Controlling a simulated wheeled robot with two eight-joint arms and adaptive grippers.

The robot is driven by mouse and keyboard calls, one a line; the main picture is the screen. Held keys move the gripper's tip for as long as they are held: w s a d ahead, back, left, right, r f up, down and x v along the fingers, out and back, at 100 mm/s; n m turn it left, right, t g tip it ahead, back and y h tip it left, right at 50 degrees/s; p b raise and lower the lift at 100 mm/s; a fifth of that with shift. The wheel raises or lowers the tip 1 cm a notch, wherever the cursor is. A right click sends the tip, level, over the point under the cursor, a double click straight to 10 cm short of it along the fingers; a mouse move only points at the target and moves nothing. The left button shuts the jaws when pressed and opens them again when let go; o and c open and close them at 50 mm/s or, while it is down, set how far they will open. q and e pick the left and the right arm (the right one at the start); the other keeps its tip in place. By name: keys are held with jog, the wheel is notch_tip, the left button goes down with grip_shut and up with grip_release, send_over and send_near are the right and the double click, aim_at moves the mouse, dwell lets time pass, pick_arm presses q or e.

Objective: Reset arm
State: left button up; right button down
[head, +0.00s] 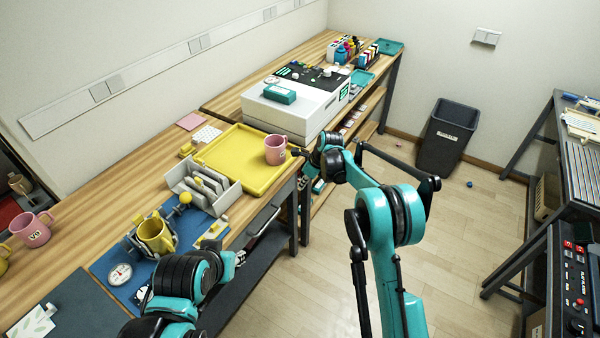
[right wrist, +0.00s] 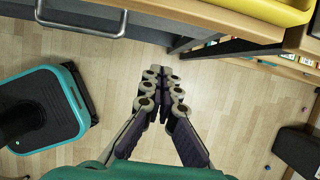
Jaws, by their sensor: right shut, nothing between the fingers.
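My right arm rises through the middle of the head view. Its gripper (head: 300,152) is small there, near the tray's right edge and beside a pink mug (head: 275,150). In the right wrist view the right gripper (right wrist: 160,75) is shut and empty, its fingers together above bare floor. My left arm enters at the bottom of the head view. Its gripper (head: 240,257) is at the bench's front edge, mostly hidden by the arm, and its fingers are not clear. The pink mug stands upright on the yellow tray (head: 228,168).
A yellow mug (head: 154,236) sits in a press on a blue mat (head: 100,268). A grey rack (head: 203,187) and a white printer-like machine (head: 300,105) stand on the bench. Another pink mug (head: 32,232) is at the left. A dark bin (head: 447,138) stands on open floor (head: 465,220).

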jog(key=shift+d+r, duration=0.1)
jog(key=s+d+r+n+t+h, duration=0.1)
jog(key=s+d+r+n, duration=0.5)
jog(key=r, duration=0.4)
jog(key=s+d+r+n+t+h, duration=0.1)
jog(key=s+d+r+n, duration=0.35)
jog(key=s+r, duration=0.45)
jog(key=s+d+n+t, duration=0.1)
jog(key=s+d+n, duration=0.2)
jog(key=s, duration=0.5)
jog(key=s+d+f+n+t+h, duration=0.1)
jog(key=s+d+n, duration=0.2)
jog(key=s+n, duration=0.3)
jog(key=s+d+n+t, duration=0.1)
jog(key=s+d+n, duration=0.2)
jog(key=s, duration=0.7)
jog(key=shift+d+f+n+h, duration=0.2)
jog(key=shift+f+n+h, duration=0.15)
jog(key=shift+n, duration=0.4)
